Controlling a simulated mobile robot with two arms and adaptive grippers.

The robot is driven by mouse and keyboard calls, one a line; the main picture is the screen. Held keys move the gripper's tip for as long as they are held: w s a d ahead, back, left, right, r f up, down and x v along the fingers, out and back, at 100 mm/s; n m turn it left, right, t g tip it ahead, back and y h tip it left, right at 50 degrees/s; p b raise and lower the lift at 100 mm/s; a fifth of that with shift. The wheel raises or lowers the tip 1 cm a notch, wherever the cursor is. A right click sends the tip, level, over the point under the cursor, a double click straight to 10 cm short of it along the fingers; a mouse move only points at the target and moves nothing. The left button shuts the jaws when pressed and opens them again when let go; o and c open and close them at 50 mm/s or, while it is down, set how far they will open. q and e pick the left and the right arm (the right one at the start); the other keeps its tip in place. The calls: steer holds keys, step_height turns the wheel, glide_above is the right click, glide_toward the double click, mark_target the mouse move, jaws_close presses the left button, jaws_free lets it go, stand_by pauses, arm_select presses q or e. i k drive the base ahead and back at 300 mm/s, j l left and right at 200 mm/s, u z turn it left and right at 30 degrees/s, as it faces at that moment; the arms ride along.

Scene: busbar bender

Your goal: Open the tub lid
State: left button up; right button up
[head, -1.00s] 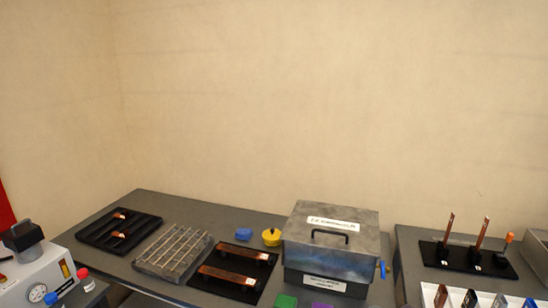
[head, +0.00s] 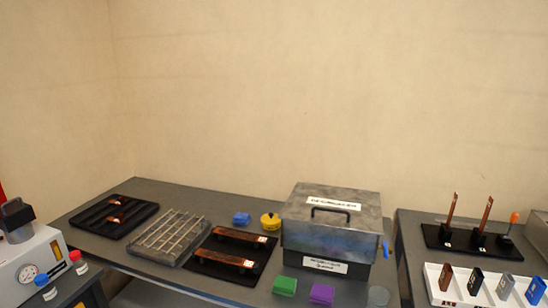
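The tub (head: 328,264) is a dark box with a white label, standing at the right end of the grey table. Its grey metal lid (head: 365,221) is shut on top. The lid has a white label and a dark handle (head: 331,214) on its front slope. A blue part (head: 385,250) sits on the tub's right side. Neither of my grippers shows in the head view.
Left of the tub are a yellow round item (head: 270,220), a blue block (head: 241,218), copper bars on a black mat (head: 222,270), a metal rack (head: 170,237) and a black tray (head: 88,220). Green (head: 285,286) and purple blocks (head: 322,293) lie in front. A gap separates the right table (head: 408,235).

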mark_target(350, 210)
steer(key=i+l+u, duration=0.45)
steer(key=i+l, duration=0.25)
steer(key=l, duration=0.1)
